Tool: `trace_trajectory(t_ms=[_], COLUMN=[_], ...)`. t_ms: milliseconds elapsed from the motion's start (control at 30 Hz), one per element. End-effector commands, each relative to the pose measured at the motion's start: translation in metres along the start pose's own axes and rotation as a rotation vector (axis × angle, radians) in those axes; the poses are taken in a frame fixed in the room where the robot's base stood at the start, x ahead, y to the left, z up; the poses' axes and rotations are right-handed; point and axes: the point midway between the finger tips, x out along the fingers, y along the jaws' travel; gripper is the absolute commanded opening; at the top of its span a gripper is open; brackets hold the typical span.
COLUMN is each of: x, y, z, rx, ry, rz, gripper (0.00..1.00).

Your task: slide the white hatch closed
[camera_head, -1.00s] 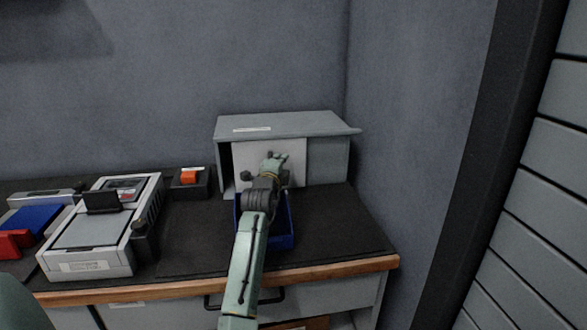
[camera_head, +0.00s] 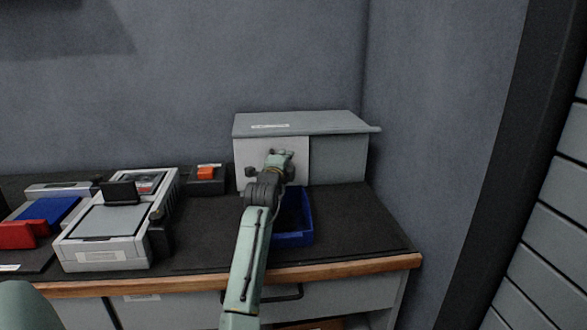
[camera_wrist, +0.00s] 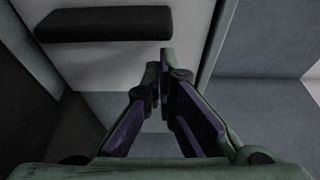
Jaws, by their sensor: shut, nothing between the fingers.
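The white hatch (camera_head: 301,158) is a flat panel on the front of the grey box (camera_head: 345,160). It covers the left part of the front, with its left edge at the box's left end and no dark gap seen there. Its dark handle (camera_head: 249,172) shows just left of my gripper (camera_head: 281,155), which is in front of the hatch. In the wrist view, the black handle bar (camera_wrist: 105,24) is at the upper left. My gripper (camera_wrist: 163,65) is shut and empty there, its tips to the right of the bar. Contact with the hatch or handle cannot be told.
A blue bin (camera_head: 293,238) stands on the dark bench top below the box, partly behind my arm. A grey device (camera_head: 115,220) and a small block with an orange switch (camera_head: 206,175) are to the left. The bench top right of the bin is clear.

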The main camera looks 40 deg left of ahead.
Motion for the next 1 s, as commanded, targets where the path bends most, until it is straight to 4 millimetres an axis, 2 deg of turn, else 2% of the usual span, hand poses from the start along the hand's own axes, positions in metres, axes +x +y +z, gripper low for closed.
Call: trace_trajectory(t_ms=[33,67,100,300,533,700,1000], x=[0.005,0.008,-0.002,-0.044,-0.081,-0.092,-0.095], y=[0.001,0.001,0.004,0.004,0.003,0.002,-0.004], z=[-0.017,-0.025,-0.02,-0.021,-0.022,-0.023,-0.024], rx=[0.001,0.002,0.0,0.001,0.002,0.002,-0.008], ry=[0.011,0.014,0.008,0.01,0.013,0.014,0.014], rz=[0.001,0.002,-0.001,-0.002,0.0,0.002,-0.011], gripper=[0.0,0.0,0.0,0.0,0.0,0.0,0.0])
